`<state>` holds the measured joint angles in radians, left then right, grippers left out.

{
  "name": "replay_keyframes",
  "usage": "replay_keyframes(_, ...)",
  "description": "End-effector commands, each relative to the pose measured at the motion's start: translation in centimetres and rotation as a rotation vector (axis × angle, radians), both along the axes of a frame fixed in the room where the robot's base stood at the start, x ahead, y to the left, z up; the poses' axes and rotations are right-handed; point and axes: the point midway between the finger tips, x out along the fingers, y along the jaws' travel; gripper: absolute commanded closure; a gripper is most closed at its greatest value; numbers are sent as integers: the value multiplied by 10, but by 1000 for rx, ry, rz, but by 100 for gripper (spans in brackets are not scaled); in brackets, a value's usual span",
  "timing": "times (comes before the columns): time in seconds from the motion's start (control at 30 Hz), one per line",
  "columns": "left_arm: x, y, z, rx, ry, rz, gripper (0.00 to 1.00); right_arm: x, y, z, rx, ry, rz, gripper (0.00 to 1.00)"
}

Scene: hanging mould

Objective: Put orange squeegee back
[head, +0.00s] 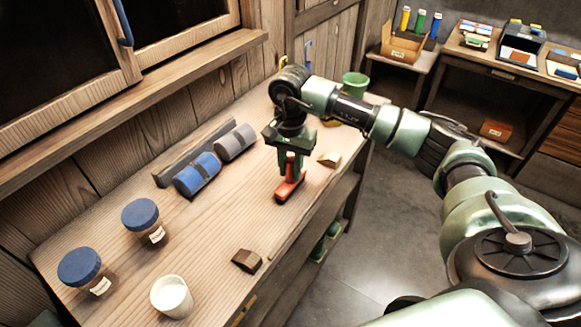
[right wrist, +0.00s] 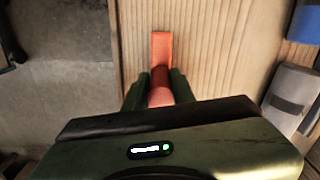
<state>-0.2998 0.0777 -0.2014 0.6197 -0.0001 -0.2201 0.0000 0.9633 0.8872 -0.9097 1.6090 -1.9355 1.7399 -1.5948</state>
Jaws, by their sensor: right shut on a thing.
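The orange squeegee (head: 289,189) is at the wooden workbench (head: 215,235), near its front edge. My right gripper (head: 291,168) points down and is shut on the squeegee's upper part. In the right wrist view the orange squeegee (right wrist: 161,48) sticks out between the two dark fingers of my right gripper (right wrist: 159,88). I cannot tell whether its lower end touches the bench top. My left gripper is not in view.
A blue roll (head: 197,176) and a grey roll (head: 236,143) lie along a dark rail at the back. Two blue-lidded jars (head: 142,220), a white cup (head: 171,297) and a brown block (head: 247,260) stand nearer. A wooden wedge (head: 329,159) and green cup (head: 355,84) are farther right.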

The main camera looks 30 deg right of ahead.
Motion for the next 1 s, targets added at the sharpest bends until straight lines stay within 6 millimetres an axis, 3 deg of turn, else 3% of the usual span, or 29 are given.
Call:
replay_keyframes(0.03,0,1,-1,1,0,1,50,0,0,-1,0,0,0,67)
replay_keyframes(0.1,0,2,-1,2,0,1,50,0,0,0,0,0,0,53)
replay_keyframes(0.5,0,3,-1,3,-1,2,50,1,0,6,1,-3,0,53)
replay_keyframes(0.67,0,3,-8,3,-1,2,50,1,0,31,0,-6,2,53)
replay_keyframes(1.0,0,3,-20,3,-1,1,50,1,0,101,1,-4,0,53)
